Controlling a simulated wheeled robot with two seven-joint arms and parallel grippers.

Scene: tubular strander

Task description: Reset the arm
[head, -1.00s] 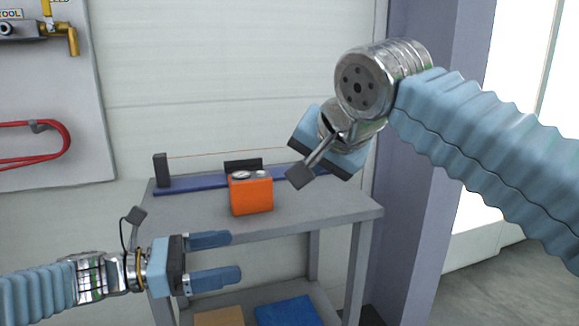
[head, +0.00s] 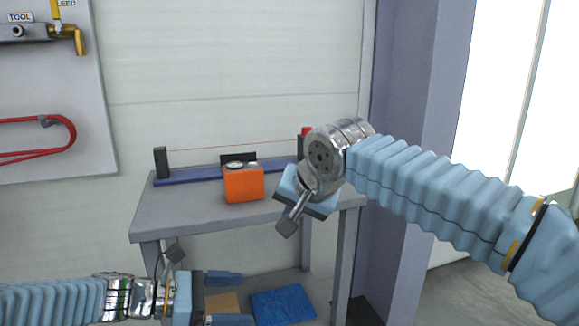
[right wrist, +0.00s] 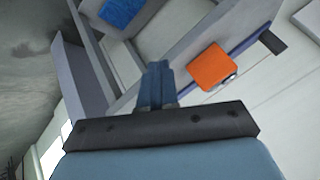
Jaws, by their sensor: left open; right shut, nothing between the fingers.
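My left gripper (head: 228,298) is at the bottom of the head view, open and empty, its fingers pointing right in front of the table's lower part. My right arm comes in from the right in the head view. Its wrist and blue gripper body (head: 306,192) hang in front of the table's right end, and the fingers are hidden there. In the right wrist view the right gripper's fingers (right wrist: 157,84) are together with nothing between them. They are apart from the orange box.
A grey table (head: 180,212) carries an orange box (head: 243,185) with a gauge and a blue rail (head: 195,175) with a black end post. A blue item (head: 282,306) and a brown one lie on its lower shelf. A wall panel (head: 50,90) holds a red hose. A purple column stands right.

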